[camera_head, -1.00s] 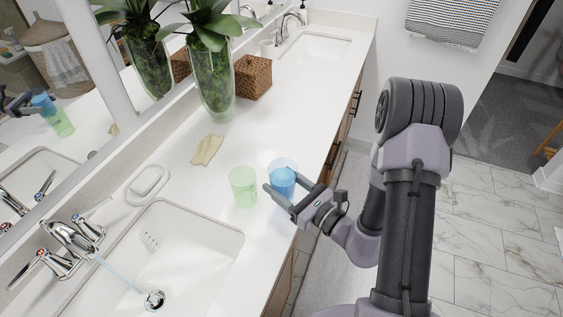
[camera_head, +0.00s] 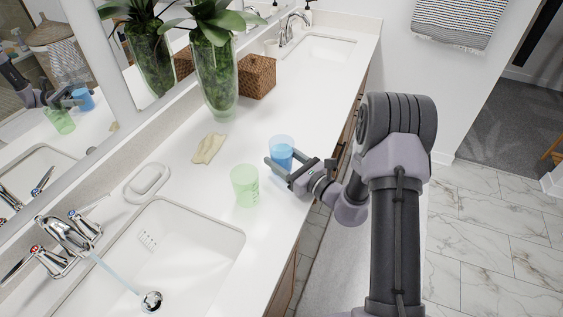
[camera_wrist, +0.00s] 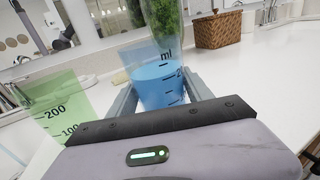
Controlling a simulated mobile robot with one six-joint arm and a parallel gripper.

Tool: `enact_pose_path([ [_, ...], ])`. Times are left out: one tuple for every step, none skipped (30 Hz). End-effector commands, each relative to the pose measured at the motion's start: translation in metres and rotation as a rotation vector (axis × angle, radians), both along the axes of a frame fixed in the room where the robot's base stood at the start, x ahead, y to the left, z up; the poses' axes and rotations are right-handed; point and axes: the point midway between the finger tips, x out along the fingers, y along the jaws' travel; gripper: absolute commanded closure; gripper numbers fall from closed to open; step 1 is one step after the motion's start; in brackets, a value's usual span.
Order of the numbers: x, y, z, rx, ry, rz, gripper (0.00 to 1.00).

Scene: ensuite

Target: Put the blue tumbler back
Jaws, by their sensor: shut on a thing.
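The blue tumbler (camera_head: 281,156) is a clear cup with blue in its lower part and measuring marks on its side. My gripper (camera_head: 279,164) is shut on it, one finger on each side, over the counter near its front edge. In the wrist view the blue tumbler (camera_wrist: 160,82) stands between the fingers of my gripper (camera_wrist: 165,98). Whether its base touches the counter cannot be told. A green tumbler (camera_head: 245,186) with similar marks stands on the counter to the left and nearer; it also shows at the left of the wrist view (camera_wrist: 58,112).
The white counter (camera_head: 300,95) is clear behind the blue tumbler. A beige cloth (camera_head: 208,148), a soap dish (camera_head: 147,183), a glass vase with a plant (camera_head: 217,75) and a woven box (camera_head: 257,77) stand along the mirror. A sink (camera_head: 190,240) with running tap lies in front.

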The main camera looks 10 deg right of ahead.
Motion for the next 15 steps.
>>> enact_pose_path([
  [0.0002, -0.0001, -0.0068, 0.0, 0.0, 0.0, 0.88],
  [0.0002, -0.0001, -0.0072, 0.0, -0.001, 0.0, 0.88],
  [0.0002, -0.0001, -0.0066, 0.0, -0.001, 0.0, 0.88],
  [0.0002, -0.0001, -0.0059, -0.001, -0.002, 0.0, 0.88],
  [0.0001, -0.0002, -0.0054, -0.001, -0.002, 0.0, 0.88],
  [0.0, -0.0001, -0.0051, -0.001, -0.002, 0.0, 0.88],
  [0.0, -0.0001, -0.005, -0.001, -0.002, 0.0, 0.88],
  [0.0, -0.0001, -0.005, -0.001, -0.002, 0.0, 0.88],
  [0.0, -0.0001, -0.0057, -0.001, -0.002, 0.0, 0.88],
  [0.0, -0.0001, -0.0067, -0.001, -0.002, 0.0, 0.88],
  [0.0, -0.0001, -0.0078, -0.001, -0.002, 0.0, 0.88],
  [-0.0001, -0.0001, -0.0091, -0.001, -0.002, 0.0, 0.88],
  [-0.0002, 0.0, -0.0089, -0.001, -0.001, 0.0, 0.37],
  [-0.0002, 0.0, -0.0084, -0.001, -0.001, 0.0, 0.31],
  [-0.0002, 0.0, -0.0083, -0.001, -0.001, 0.0, 0.24],
])
